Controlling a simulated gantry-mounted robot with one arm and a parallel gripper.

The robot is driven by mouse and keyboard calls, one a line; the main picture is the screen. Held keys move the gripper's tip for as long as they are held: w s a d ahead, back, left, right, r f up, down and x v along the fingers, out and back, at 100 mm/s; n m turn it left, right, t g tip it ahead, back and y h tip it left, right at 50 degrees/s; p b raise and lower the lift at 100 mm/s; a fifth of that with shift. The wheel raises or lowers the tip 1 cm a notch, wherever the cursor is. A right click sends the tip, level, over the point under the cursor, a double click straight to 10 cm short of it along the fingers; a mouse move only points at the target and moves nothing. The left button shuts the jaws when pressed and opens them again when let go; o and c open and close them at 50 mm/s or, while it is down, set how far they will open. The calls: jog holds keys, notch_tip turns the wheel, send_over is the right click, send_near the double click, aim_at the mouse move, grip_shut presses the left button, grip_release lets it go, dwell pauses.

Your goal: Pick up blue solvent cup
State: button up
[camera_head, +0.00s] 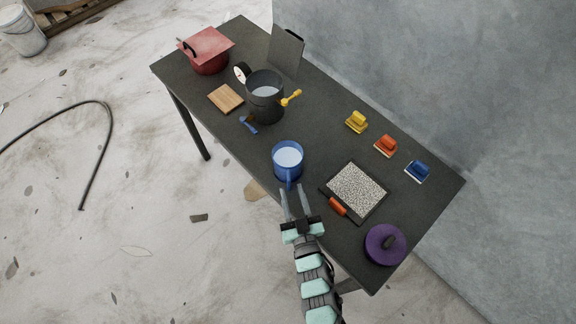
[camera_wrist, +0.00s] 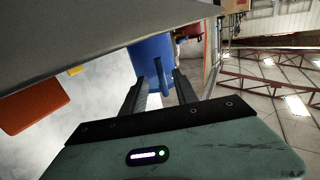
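The blue solvent cup (camera_head: 287,163) stands upright near the front edge of the dark table, with pale liquid inside. Its handle points toward my gripper. My gripper (camera_head: 294,190) is open at the cup's near side, its two fingers reaching toward the handle. In the wrist view the blue cup (camera_wrist: 152,58) is straight ahead, and its handle shows between the fingers of my gripper (camera_wrist: 163,85). I cannot tell whether the fingers touch the handle.
The dark table (camera_head: 235,145) also holds a black pot (camera_head: 265,108) with a yellow valve, a tray of granules (camera_head: 357,190) with an orange handle, a purple lid (camera_head: 385,245), a red pot (camera_head: 208,55) and a wooden board (camera_head: 226,98). A wall stands behind.

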aim_at(289, 187)
jog(key=x, duration=0.3)
jog(key=shift+w+a, duration=0.2)
jog(key=shift+w, duration=0.05)
jog(key=shift+s, duration=0.1)
grip_shut()
dwell(1.0)
